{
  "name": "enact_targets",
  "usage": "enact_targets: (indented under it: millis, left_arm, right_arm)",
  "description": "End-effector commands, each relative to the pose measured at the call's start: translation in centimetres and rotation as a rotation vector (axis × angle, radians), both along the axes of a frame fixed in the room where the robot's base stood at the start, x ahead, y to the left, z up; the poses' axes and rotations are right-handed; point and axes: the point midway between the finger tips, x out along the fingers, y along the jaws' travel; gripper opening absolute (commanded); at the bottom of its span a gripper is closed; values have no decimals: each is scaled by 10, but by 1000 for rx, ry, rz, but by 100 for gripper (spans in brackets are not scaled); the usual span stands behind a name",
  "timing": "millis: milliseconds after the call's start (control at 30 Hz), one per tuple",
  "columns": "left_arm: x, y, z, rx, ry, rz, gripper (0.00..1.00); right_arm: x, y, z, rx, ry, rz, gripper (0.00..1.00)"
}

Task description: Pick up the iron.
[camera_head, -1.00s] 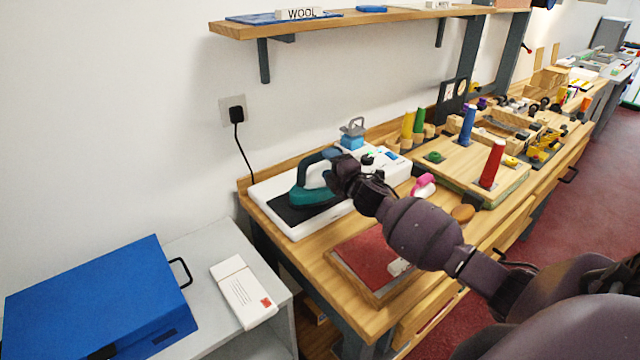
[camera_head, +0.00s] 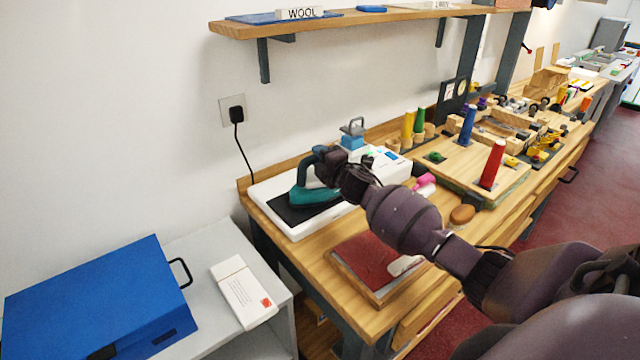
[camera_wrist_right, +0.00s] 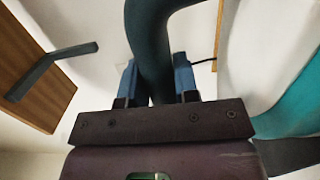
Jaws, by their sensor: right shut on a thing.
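The teal iron (camera_head: 312,192) with a dark handle rests on the dark pad of a white ironing base (camera_head: 297,227) on the wooden counter. My right gripper (camera_head: 318,162) is at the iron's handle, reaching in from the right. In the right wrist view the two blue fingers of the gripper (camera_wrist_right: 158,82) are shut on the dark handle (camera_wrist_right: 152,45), one on each side. Part of the iron's teal body (camera_wrist_right: 290,105) shows at the right of that view. My gripper and wrist hide the rear of the iron in the head view. My left gripper is not in view.
A red pad in a wooden frame (camera_head: 343,277) lies in front of the base. A blue-topped thing with a grey handle (camera_head: 353,141) stands behind. Wooden pegboards with coloured cones (camera_head: 493,165) are to the right. A shelf (camera_head: 390,20) hangs above. A blue case (camera_head: 90,300) sits at left.

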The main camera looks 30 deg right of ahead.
Motion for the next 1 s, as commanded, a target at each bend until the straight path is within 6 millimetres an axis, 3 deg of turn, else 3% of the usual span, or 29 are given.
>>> enact_targets:
  millis: [100,1000]
  left_arm:
    - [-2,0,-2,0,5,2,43]
    - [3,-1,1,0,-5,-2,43]
  right_arm:
    - [0,0,0,-2,0,0,0]
    - [0,0,0,-6,0,-1,0]
